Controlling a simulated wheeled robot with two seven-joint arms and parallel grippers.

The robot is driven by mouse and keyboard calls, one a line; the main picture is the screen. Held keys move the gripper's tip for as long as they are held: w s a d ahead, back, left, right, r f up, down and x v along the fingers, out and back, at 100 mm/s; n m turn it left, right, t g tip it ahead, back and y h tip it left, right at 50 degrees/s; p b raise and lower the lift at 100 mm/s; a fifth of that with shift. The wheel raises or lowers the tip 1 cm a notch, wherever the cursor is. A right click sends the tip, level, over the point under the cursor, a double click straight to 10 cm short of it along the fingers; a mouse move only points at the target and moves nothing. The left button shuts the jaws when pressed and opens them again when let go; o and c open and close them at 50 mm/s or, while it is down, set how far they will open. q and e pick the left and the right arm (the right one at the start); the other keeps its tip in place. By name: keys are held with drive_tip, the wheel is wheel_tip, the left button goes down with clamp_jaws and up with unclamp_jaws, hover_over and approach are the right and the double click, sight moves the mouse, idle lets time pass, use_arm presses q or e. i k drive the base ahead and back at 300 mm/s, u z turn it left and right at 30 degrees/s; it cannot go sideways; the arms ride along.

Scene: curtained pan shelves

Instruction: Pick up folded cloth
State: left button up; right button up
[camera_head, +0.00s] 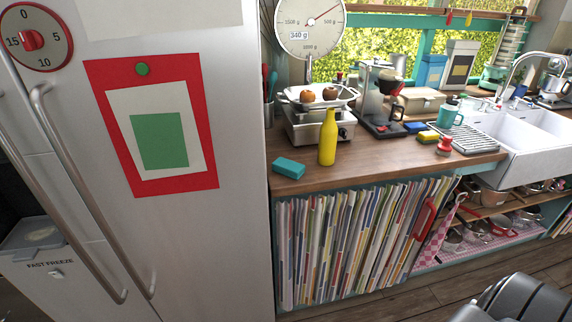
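A small teal block-like item (288,168) lies flat on the wooden counter near its front left corner, beside the fridge. It may be the folded cloth, but I cannot tell its material from here. Neither of my grippers is in view. A dark rounded part at the bottom right edge looks like part of my arm, and no fingers show on it.
A yellow bottle (328,140) stands close to the teal item. Behind it is a scale (318,112) with two round brown items. A striped curtain (355,245) covers the shelves below. The fridge (230,230) fills the left. A sink (530,145) is at the right.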

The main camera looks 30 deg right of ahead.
sight(287, 167)
drive_tip(key=z, duration=2.9)
drive_tip(key=i, duration=2.9)
drive_tip(key=u, duration=2.8)
drive_tip(key=i, duration=0.5)
drive_tip(key=u, duration=0.05)
